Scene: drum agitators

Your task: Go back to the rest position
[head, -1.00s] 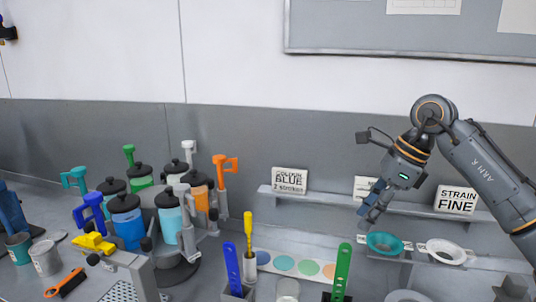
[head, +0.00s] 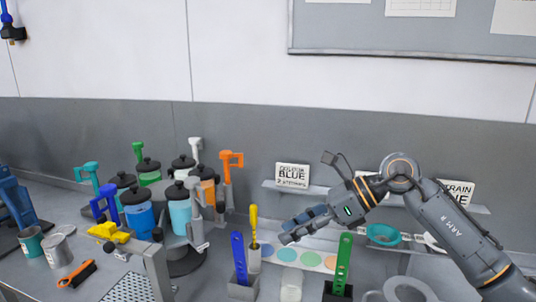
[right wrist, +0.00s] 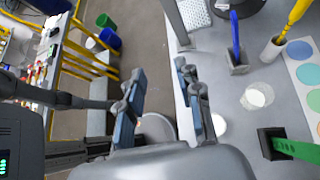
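My right gripper (head: 291,231) is in front of the shelf in the head view, level with the arm and pointing left, above the colour-dot card. In the right wrist view its two fingers (right wrist: 160,72) stand apart with nothing between them. It is open and empty. My right arm (head: 450,222) reaches in from the lower right. It partly hides the white strainer and the "STRAIN FINE" sign (head: 457,191). My left gripper and left arm are not in view.
Below my gripper are a blue stick (head: 238,255), a yellow-handled tool (head: 254,222), a green stick (head: 343,260) and a clear cup (head: 291,284). The drum agitators (head: 138,215) stand at left.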

